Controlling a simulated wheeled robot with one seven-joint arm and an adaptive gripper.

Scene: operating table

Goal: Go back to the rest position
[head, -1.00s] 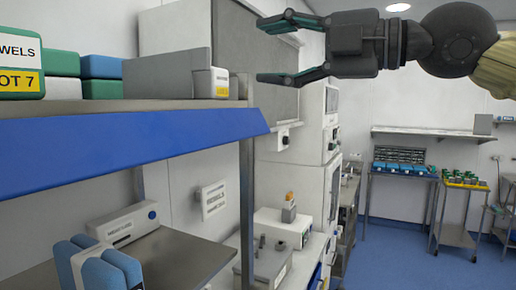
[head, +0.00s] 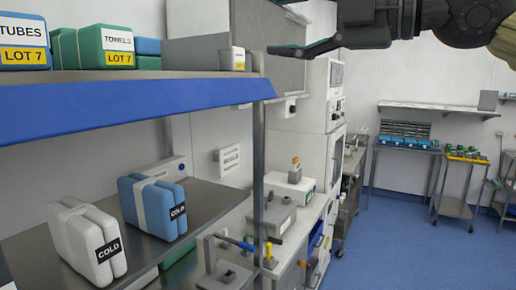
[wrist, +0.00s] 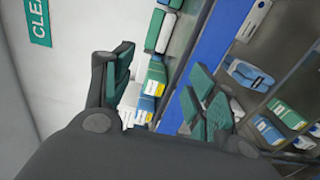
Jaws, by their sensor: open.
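My gripper (head: 279,25) is at the top of the head view, its upper part cut off by the picture edge. Its lower finger points left, in front of the grey wall unit. In the wrist view my gripper (wrist: 160,85) shows its fingers spread wide apart with nothing held between them. Shelves with packs show beyond the fingers there.
A shelf with a blue front edge (head: 130,108) is at left, carrying a TUBES pack (head: 23,42) and a TOWELS pack (head: 98,47). Below are white (head: 83,243) and blue (head: 150,207) COLD packs. Blue floor (head: 395,230) is open at right.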

